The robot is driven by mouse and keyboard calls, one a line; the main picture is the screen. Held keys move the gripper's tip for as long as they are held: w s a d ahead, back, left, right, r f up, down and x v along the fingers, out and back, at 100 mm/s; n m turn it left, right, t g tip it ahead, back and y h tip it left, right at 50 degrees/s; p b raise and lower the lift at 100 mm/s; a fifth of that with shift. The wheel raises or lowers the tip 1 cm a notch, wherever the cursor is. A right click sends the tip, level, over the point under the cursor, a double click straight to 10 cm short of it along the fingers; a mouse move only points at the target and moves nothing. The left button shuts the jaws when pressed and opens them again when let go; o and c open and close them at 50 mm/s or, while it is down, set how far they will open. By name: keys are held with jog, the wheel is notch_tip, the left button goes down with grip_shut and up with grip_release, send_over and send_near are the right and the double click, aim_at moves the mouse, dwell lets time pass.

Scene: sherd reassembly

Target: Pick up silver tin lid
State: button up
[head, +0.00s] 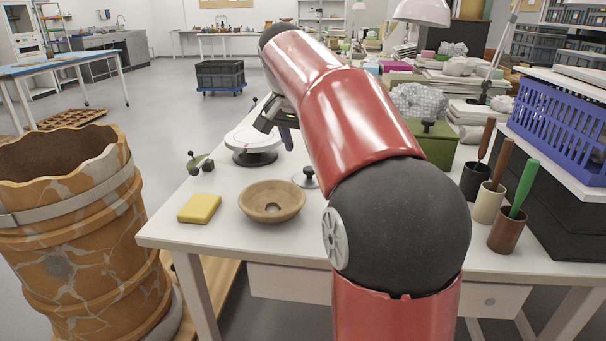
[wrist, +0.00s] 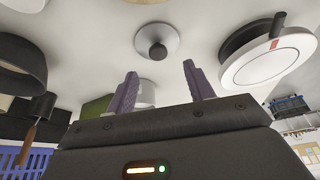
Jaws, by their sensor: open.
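The silver tin lid (head: 303,181) lies on the white table, just right of the brown bowl (head: 271,203). It is a round disc with a dark knob on top. In the wrist view the lid (wrist: 143,38) is at the upper middle, beyond the fingertips and apart from them. My gripper (head: 287,137) is above the table, farther back than the lid, beside the white turntable (head: 248,141). In the wrist view my gripper (wrist: 158,72) has its two purple fingers spread with nothing held. A white cylindrical thing (wrist: 146,94) shows behind the fingers, partly hidden.
A yellow sponge (head: 199,208) lies left of the bowl. A green box (head: 432,145) and several tool cups (head: 488,204) stand to the right, beside a blue crate (head: 555,125). A large cracked vessel (head: 75,230) stands left of the table.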

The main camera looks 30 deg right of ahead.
aim_at(309, 168)
jog(key=b+x, duration=0.1)
jog(key=x, duration=0.5)
jog(key=shift+d+f, duration=0.1)
jog(key=shift+f, duration=0.15)
jog(key=shift+s, duration=0.1)
jog(key=shift+c, duration=0.2)
jog(key=c, duration=1)
jog(key=shift+c, duration=0.2)
jog(key=shift+r, duration=0.2)
